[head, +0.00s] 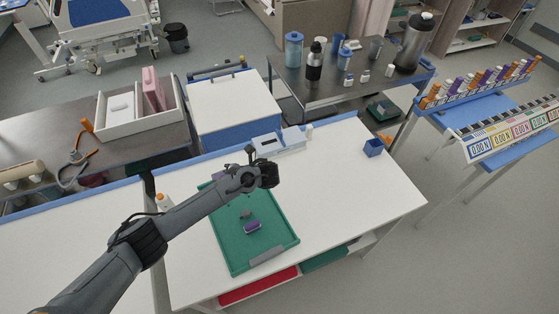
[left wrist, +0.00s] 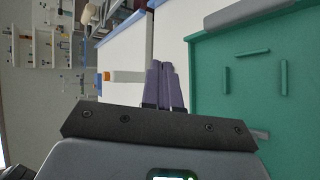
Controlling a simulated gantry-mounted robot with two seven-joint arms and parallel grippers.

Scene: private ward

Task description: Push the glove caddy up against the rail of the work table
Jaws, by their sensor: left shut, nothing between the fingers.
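A small blue open-topped box (head: 373,147) stands on the right of the white work table (head: 345,190). It looks most like the glove caddy, though I cannot be sure. It stands apart from the blue rail (head: 343,117) along the table's back edge. My left gripper (head: 267,174) is over the middle of the table, left of the box and apart from it. In the left wrist view its fingers (left wrist: 161,84) are together and empty. My right gripper is not in view.
A green tray (head: 284,239) with a purple item (head: 252,227) lies below my left arm. A pale box with a dark slot (head: 266,146) stands near the rail. A white bottle with an orange cap (head: 163,202) stands left of the tray. The right front tabletop is clear.

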